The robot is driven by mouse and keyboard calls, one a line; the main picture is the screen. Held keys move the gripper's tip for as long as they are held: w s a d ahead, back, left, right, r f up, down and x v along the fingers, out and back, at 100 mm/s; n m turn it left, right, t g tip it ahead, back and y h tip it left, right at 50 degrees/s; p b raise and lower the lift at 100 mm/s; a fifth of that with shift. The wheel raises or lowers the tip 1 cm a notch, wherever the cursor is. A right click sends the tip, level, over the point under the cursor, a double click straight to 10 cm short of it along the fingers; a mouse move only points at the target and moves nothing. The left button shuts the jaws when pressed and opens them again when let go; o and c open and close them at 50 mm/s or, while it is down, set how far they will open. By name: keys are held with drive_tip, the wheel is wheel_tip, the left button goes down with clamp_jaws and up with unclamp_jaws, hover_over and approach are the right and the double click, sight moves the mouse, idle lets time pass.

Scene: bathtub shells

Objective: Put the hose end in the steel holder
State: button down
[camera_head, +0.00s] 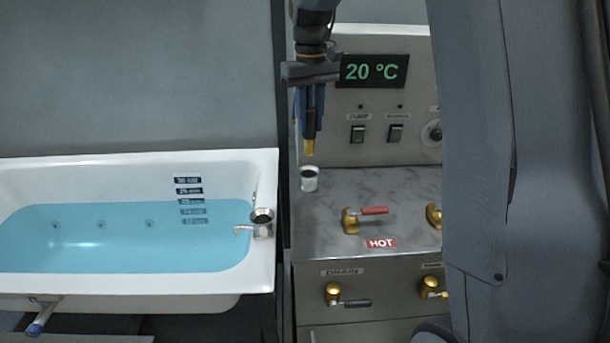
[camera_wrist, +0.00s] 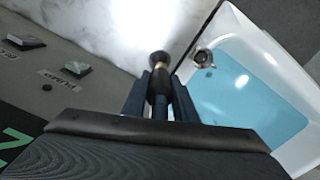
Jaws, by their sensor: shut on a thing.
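My gripper (camera_head: 312,118) points down over the left part of the steel cabinet top. It is shut on the hose end, whose brass-coloured tip (camera_head: 309,147) points down below the fingers. In the wrist view the hose end (camera_wrist: 159,66) sits between the two blue fingers of my gripper (camera_wrist: 160,92). The steel holder (camera_head: 309,179) is a small pale cup with a dark opening, upright on the cabinet top. The tip is above the holder, with a small gap between them in the head view. I cannot make out the holder in the wrist view.
A white bathtub (camera_head: 266,172) with blue water stands at the left, with a round metal fitting (camera_head: 262,217) on its rim. The cabinet has a red-handled valve (camera_head: 372,211) on top. Its back panel carries switches and a 20 °C display (camera_head: 372,71) close to my gripper.

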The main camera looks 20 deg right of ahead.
sight(309, 155)
drive_tip(key=shift+w+f, duration=0.1)
drive_tip(key=shift+f, duration=0.3)
wheel_tip(309, 155, down, 9)
drive_tip(key=p, duration=0.2)
drive_tip(key=shift+f+p, duration=0.1)
drive_tip(key=shift+p, duration=0.25)
drive_tip(key=shift+f, duration=0.1)
drive_tip(key=c, duration=1.4)
unclamp_jaws()
drive_tip(key=shift+c, duration=0.2)
wheel_tip(309, 155, up, 12)
drive_tip(key=b, duration=0.3)
drive_tip(key=s+f, duration=0.5)
drive_tip(key=s, duration=0.3)
drive_tip(key=s+f+m, duration=0.1)
drive_tip(key=s+f, duration=0.4)
drive_tip(key=s, duration=0.4)
drive_tip(key=s+f+m+t, duration=0.1)
drive_tip(key=s+f, duration=0.5)
drive_tip(key=s, duration=0.3)
